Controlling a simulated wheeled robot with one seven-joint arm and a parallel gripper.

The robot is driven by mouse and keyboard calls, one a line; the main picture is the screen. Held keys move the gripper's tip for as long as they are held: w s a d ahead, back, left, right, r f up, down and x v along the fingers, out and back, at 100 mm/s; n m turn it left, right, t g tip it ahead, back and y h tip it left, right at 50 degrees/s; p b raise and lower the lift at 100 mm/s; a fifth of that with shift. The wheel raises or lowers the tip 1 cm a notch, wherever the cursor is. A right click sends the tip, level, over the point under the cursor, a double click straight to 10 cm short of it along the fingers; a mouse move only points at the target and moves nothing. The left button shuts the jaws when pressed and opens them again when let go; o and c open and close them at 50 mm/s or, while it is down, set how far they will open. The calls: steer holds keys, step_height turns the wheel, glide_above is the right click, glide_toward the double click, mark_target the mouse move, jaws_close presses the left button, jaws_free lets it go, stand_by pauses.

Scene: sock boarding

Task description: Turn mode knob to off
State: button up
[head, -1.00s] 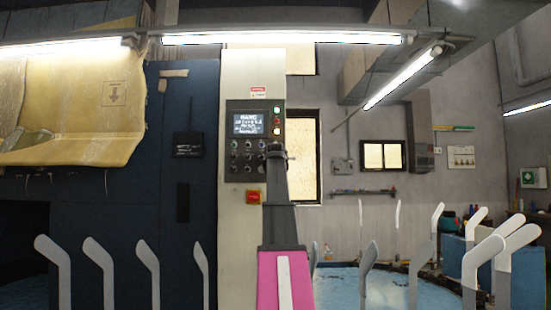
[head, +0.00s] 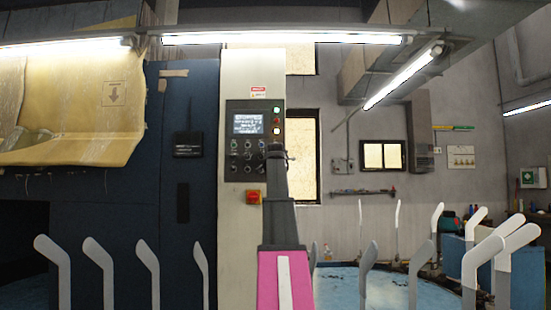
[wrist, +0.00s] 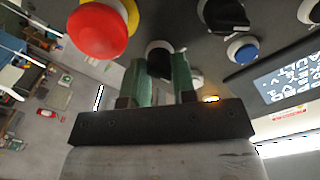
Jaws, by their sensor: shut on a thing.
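A dark control panel (head: 240,164) with a lit screen (head: 247,124) and several small knobs and buttons is on a pale column. My gripper (head: 275,150) is at the panel's right side and hides part of the controls there. In the wrist view its two green fingers (wrist: 161,78) stand on either side of a black knob (wrist: 159,58) and are shut on it. The knob's pointer direction is hard to make out. The screen also shows at the right of the wrist view (wrist: 290,80), its text unreadable.
In the wrist view a red mushroom button (wrist: 102,30) is close to the left of the fingers. Grey paddle-shaped boards (head: 149,265) stand in a row in front.

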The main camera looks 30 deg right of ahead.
steer(key=shift+m, duration=0.8)
steer(key=o, duration=0.9)
steer(key=shift+o, duration=0.2)
steer(key=shift+s, duration=0.15)
steer(key=v, duration=1)
steer(key=shift+s, duration=0.25)
steer(key=shift+a, duration=0.15)
